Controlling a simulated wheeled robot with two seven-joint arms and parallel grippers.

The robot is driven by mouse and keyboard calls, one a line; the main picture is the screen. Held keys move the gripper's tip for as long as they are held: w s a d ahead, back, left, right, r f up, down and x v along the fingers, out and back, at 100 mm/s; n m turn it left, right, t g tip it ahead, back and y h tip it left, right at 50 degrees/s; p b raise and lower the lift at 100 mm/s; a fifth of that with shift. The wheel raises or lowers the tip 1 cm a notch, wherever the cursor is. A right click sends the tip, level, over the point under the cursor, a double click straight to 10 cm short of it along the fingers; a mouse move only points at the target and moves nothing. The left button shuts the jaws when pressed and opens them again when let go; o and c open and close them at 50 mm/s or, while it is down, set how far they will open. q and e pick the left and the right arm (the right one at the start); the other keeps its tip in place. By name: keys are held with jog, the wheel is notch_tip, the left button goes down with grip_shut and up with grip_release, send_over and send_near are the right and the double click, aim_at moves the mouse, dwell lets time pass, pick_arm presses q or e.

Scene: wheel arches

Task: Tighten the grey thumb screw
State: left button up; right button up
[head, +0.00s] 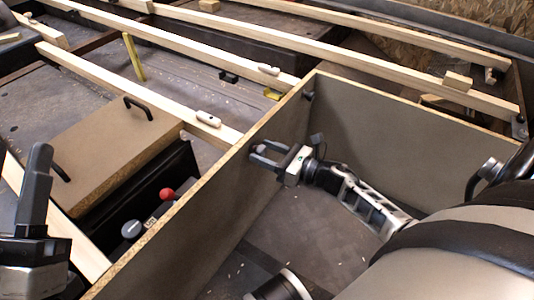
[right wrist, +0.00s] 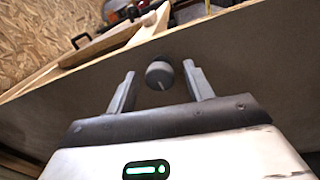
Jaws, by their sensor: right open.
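The grey thumb screw (right wrist: 159,75) is a round knob on the face of the brown panel. In the right wrist view it sits between the two fingertips of my right gripper (right wrist: 159,69), with a gap on each side. In the head view my right gripper (head: 259,154) is open and reaches to the panel's inner face. There the thumb screw is small and partly hidden by the fingers, so contact is hard to judge. My left gripper (head: 36,195) shows partly at the lower left edge, and its opening is unclear.
The brown panel (head: 225,195) meets another panel (head: 400,125) at a corner with a dark knob (head: 309,95). Beyond it are wooden battens (head: 100,75), a handled board (head: 112,150), a red knob (head: 167,194) and a grey knob (head: 131,229). The floor inside the corner (head: 320,235) is mostly clear.

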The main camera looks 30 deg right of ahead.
jog(key=c, duration=1)
jog(key=shift+m, duration=0.3)
